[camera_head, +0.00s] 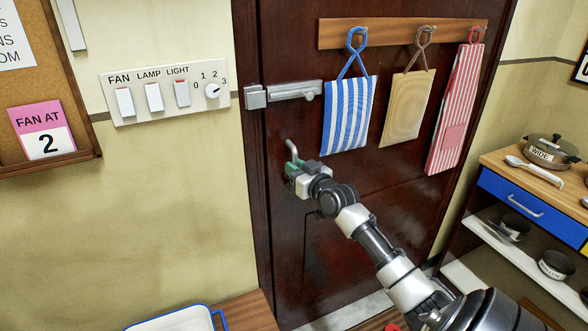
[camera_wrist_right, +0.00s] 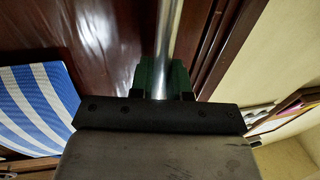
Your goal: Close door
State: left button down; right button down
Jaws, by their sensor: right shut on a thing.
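The dark red-brown wooden door (camera_head: 350,235) fills the middle of the head view, up against its frame at the left edge as far as I can tell. A silver metal handle (camera_head: 291,150) stands out near the door's left edge. My right gripper (camera_head: 292,168) is shut on this handle. In the right wrist view the handle's bar (camera_wrist_right: 168,45) runs between the green fingertips (camera_wrist_right: 163,75). A grey slide bolt (camera_head: 290,91) sits above the handle, with a keeper block (camera_head: 256,97) on the frame. My left gripper is not in view.
A switch panel (camera_head: 168,92) is on the left wall. A shelf unit (camera_head: 520,200) with pots stands right. A white blue-rimmed tray (camera_head: 180,321) is below.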

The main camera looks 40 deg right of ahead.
jog(key=c, duration=1.4)
grip_release()
jog(key=shift+s+f, duration=0.25)
jog(key=shift+f, duration=0.15)
jog(key=shift+o, duration=1.4)
jog(key=shift+s+r, duration=0.25)
jog(key=shift+s, duration=0.05)
jog(key=shift+s+r, duration=0.15)
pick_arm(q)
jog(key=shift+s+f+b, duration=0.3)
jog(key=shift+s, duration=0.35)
pick_arm(e)
jog(key=s, duration=0.7)
jog(key=s+a, duration=0.1)
jog(key=s, duration=0.2)
jog(key=shift+s+a, duration=0.1)
jog(key=shift+s, duration=0.15)
